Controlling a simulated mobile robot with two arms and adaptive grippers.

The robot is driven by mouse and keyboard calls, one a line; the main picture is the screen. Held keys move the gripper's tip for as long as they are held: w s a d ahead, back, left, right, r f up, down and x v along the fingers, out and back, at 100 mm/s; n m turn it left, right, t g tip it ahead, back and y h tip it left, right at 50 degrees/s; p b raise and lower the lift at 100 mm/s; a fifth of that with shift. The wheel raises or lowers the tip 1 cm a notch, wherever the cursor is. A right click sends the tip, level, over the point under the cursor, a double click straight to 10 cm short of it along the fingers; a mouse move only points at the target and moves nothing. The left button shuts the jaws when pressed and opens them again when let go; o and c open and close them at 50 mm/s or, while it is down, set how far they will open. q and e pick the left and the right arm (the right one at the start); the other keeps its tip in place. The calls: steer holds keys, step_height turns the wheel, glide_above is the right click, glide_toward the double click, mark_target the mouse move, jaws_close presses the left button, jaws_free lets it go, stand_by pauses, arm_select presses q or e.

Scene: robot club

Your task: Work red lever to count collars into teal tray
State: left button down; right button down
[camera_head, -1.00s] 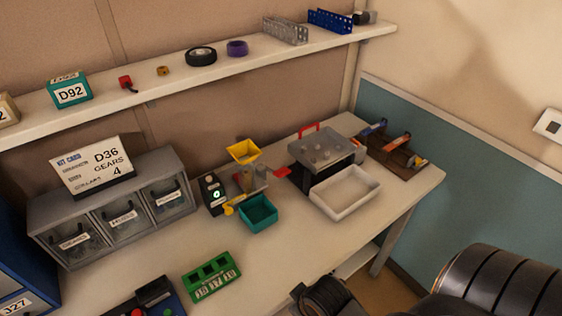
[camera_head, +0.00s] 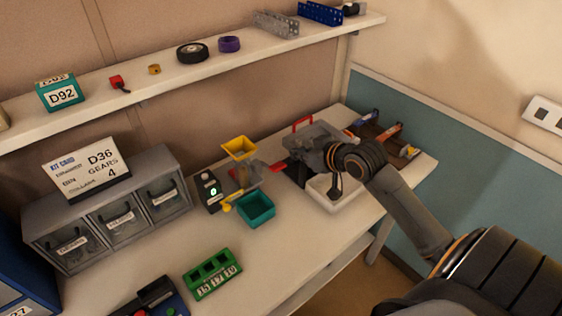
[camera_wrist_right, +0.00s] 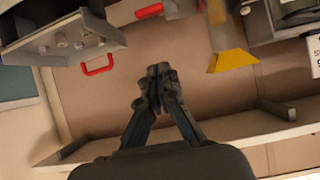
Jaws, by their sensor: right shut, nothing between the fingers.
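The collar dispenser has a yellow hopper (camera_head: 239,147) on top and a red lever (camera_head: 278,168) sticking out to its right. The lever also appears at the top of the right wrist view (camera_wrist_right: 150,10). The teal tray (camera_head: 256,210) sits in front of the dispenser; its inside looks empty. A black counter box (camera_head: 211,192) with a lit green digit, seemingly 0, stands to the left. My right gripper (camera_head: 336,192) is shut and empty, above the white bin and right of the lever, apart from it. Its closed fingers show in the right wrist view (camera_wrist_right: 158,85). My left gripper is out of view.
A white bin (camera_head: 322,200) and a grey machine with a red handle (camera_head: 302,120) stand right of the dispenser. A grey drawer unit (camera_head: 110,220) with a kit card (camera_head: 87,167) is left. A green numbered block (camera_head: 212,274) lies in front. The bench between is clear.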

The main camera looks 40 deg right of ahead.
steer(key=shift+d+r, duration=0.15)
steer(key=shift+d, duration=0.05)
steer(key=p, duration=0.3)
glide_above(282, 168)
steer(key=f, duration=0.4)
steer(key=shift+w+a+f, duration=0.1)
steer(key=shift+w+f, duration=0.2)
step_height(282, 168, down, 3)
steer(key=shift+s+f+p, duration=0.1)
steer(key=shift+f+p, duration=0.05)
steer(key=shift+p, duration=0.25)
steer(key=shift+s+f, duration=0.3)
steer(key=shift+f, duration=0.3)
steer(key=shift+w, duration=0.1)
steer(key=shift+f, duration=0.1)
